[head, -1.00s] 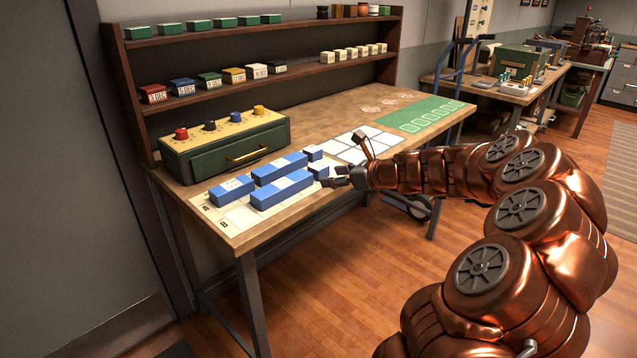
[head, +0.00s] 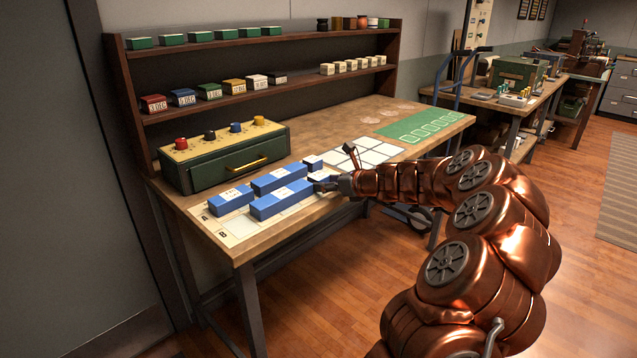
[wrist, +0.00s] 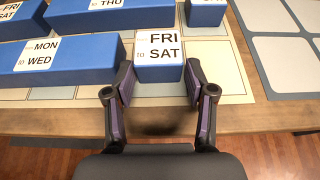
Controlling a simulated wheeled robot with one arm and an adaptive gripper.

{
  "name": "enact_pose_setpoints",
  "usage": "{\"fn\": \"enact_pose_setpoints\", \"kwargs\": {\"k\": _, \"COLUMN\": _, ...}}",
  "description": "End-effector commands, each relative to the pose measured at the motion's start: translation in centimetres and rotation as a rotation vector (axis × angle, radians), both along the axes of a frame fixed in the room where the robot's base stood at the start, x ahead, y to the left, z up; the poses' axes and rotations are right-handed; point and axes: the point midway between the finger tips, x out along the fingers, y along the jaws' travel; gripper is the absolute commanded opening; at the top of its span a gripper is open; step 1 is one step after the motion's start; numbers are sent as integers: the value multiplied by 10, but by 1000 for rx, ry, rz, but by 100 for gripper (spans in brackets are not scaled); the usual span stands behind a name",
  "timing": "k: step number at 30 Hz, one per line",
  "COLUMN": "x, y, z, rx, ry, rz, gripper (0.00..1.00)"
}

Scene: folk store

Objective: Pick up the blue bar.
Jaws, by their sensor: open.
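Several blue bars with white day labels lie on a cream board on the workbench. A short blue bar marked FRI to SAT (wrist: 158,72) shows in the wrist view; in the head view it is the short bar (head: 318,176) at the right end of the front row. My gripper (wrist: 159,84) is open, with one finger on each side of this bar's near end. No firm contact can be made out. A long blue bar marked MON to WED (wrist: 70,72) lies close left of the left finger. In the head view my gripper (head: 338,173) partly hides the short bar.
Another short blue bar (head: 313,162) and a long one (head: 278,180) lie behind. A green drawer box (head: 225,160) with knobs stands at the back left. The bench's front edge (wrist: 245,122) runs beneath my gripper. A white-squared mat (head: 370,152) lies to the right.

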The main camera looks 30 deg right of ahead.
Motion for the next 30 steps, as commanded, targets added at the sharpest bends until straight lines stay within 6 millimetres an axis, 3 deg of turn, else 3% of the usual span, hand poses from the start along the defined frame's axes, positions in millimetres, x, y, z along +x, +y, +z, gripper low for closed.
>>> {"fn": "enact_pose_setpoints", "kwargs": {"k": 9, "x": 4, "y": 1, "z": -2, "rx": 0, "ry": 0, "rz": 0, "gripper": 55}}
{"fn": "enact_pose_setpoints", "kwargs": {"k": 21, "x": 4, "y": 1, "z": -2, "rx": 0, "ry": 0, "rz": 0, "gripper": 17}}
{"fn": "enact_pose_setpoints", "kwargs": {"k": 30, "x": 4, "y": 1, "z": 2, "rx": 0, "ry": 0, "rz": 0, "gripper": 16}}
